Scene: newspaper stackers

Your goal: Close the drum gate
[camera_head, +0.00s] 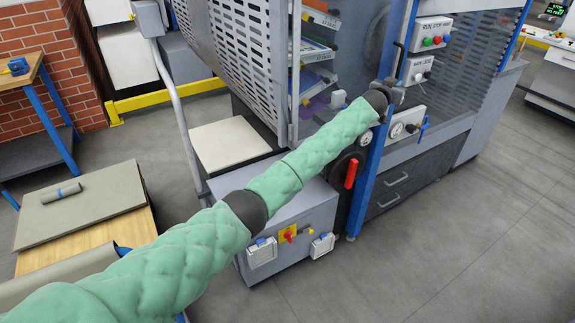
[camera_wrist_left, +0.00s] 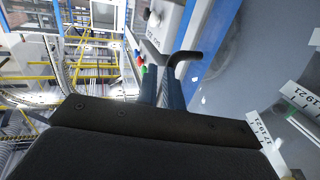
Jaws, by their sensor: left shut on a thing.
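My left gripper (camera_head: 394,86) is at the far end of my green-sleeved arm, beside a blue upright frame edge (camera_head: 362,185) of the machine. In the left wrist view its fingers (camera_wrist_left: 170,88) are shut on a dark bent handle (camera_wrist_left: 187,57), next to the blue frame (camera_wrist_left: 214,40). The handle (camera_head: 400,58) also shows in the head view, rising above the gripper. A clear panel (camera_wrist_left: 240,75) lies beside the blue frame. Which panel is the drum gate, and how far it stands open, I cannot tell. My right gripper is not in view.
A grey perforated guard (camera_head: 240,50) stands left of the machine opening, with shelves of papers (camera_head: 318,55) inside. A control box (camera_head: 430,38) with red and green buttons is on the right. A wooden bench (camera_head: 95,215) stands at lower left. The floor at right is clear.

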